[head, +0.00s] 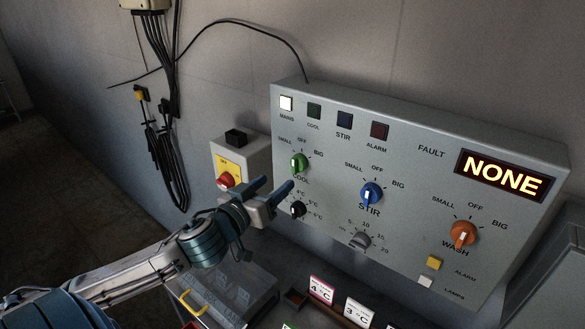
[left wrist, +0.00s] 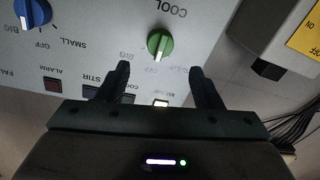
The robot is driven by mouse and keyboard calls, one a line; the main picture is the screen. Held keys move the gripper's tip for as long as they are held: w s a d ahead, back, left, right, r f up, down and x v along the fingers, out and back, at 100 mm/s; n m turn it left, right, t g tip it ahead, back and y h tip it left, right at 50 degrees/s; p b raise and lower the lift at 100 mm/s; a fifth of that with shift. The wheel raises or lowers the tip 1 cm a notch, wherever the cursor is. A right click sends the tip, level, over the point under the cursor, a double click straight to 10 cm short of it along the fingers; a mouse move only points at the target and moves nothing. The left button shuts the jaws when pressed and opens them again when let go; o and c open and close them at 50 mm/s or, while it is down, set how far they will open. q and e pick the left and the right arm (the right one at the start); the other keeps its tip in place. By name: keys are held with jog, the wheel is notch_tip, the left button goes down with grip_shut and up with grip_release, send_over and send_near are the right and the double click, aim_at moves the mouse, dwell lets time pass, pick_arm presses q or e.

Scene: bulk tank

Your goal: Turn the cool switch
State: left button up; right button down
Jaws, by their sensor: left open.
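The green cool switch (head: 299,163) is a knob on the grey control panel (head: 330,130), under the labels SMALL, OFF and BIG. Its white mark points about straight up, near OFF. My left gripper (head: 272,190) is open and empty, just left of and below the knob in the head view. In the left wrist view the green knob (left wrist: 159,44) appears upside down, ahead of and between the two open fingers (left wrist: 160,85), apart from them. My right gripper is not in view.
A blue stir knob (head: 371,194), an orange wash knob (head: 464,234), a black temperature dial (head: 297,209) and a grey dial (head: 360,240) sit nearby. A red-yellow switch box (head: 240,160) stands left. The lit display (head: 503,175) reads NONE.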

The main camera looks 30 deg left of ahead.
aim_at(294, 168)
pick_arm(q)
jog(key=w+p, duration=0.2)
jog(key=w, duration=0.5)
jog(key=shift+w, duration=0.2)
jog(key=shift+w+f+p, duration=0.1)
jog(key=shift+w+p, duration=0.25)
jog(key=shift+w, duration=0.2)
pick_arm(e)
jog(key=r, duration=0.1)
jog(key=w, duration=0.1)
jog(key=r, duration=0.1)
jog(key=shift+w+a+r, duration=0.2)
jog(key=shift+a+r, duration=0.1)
pick_arm(q)
jog(key=shift+c, duration=0.4)
jog(key=c, duration=0.9)
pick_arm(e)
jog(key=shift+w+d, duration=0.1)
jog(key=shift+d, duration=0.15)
